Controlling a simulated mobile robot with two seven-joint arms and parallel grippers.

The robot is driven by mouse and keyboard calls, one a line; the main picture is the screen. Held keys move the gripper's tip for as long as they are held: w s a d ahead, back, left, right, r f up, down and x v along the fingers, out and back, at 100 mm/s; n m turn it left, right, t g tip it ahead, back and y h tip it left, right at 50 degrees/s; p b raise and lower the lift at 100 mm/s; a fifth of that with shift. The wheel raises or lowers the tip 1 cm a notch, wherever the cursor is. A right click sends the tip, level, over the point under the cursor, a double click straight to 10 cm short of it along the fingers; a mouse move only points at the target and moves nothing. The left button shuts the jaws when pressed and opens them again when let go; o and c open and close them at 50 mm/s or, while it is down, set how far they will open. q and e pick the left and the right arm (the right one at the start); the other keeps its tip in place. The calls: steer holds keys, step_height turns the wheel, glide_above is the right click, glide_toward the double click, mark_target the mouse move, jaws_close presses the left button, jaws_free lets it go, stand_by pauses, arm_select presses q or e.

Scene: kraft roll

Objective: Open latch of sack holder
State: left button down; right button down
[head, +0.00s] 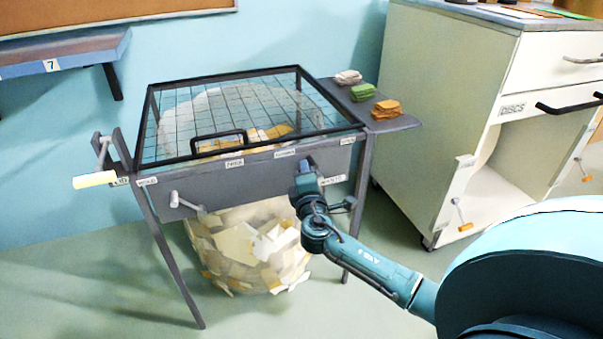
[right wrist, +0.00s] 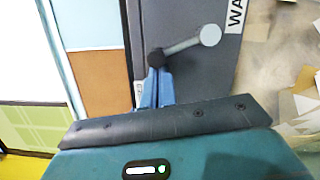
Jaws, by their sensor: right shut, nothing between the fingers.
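The sack holder (head: 172,190) is a dark grey frame with a glass-and-mesh lid (head: 240,110) that lies closed. A sack of paper scraps (head: 255,255) hangs below it. A grey latch lever (head: 347,203) with a round end is on the right of the front panel; it also shows in the right wrist view (right wrist: 185,47), with a black pivot. My right gripper (head: 305,164) is shut and empty at the panel, its blue fingertips (right wrist: 153,72) right by the pivot. I cannot tell whether they touch. A second lever (head: 185,203) is at the panel's left. My left gripper is not in view.
A crank with a pale handle (head: 95,179) sticks out at the left. A side shelf (head: 402,122) holds folded cloths (head: 386,109). A white cabinet (head: 450,85) stands to the right. The floor in front (head: 110,270) is clear.

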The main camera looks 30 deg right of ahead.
steer(key=shift+s+d+r+m+g+p, duration=0.15)
steer(key=shift+d+r+m+g+p, duration=0.25)
steer(key=shift+m, duration=0.6)
steer(key=m, duration=0.1)
steer(key=d+r+m+p, duration=0.1)
steer(key=shift+s+d+m+y, duration=0.2)
steer(key=shift+d+m+y, duration=0.1)
steer(key=m, duration=0.1)
steer(key=d+m+p, duration=0.2)
steer(key=shift+s+d+r+g+y, duration=0.1)
steer(key=shift+s+r+g+y, duration=0.1)
steer(key=shift+s+g+y, duration=0.15)
steer(key=shift+d+m+g+p, duration=0.25)
steer(key=shift+d+m+p, duration=0.15)
steer(key=shift+m+p, duration=0.35)
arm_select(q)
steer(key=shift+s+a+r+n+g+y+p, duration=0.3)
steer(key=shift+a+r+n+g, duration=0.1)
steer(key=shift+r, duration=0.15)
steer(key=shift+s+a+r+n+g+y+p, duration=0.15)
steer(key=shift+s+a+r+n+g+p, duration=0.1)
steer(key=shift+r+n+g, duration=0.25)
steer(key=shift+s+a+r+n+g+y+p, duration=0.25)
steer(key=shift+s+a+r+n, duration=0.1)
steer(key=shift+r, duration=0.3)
arm_select(e)
steer(key=shift+s+d+f+m+y, duration=0.15)
steer(key=shift+d+f+m+y, duration=0.25)
steer(key=shift+d+m, duration=0.4)
steer(key=shift+a, duration=0.15)
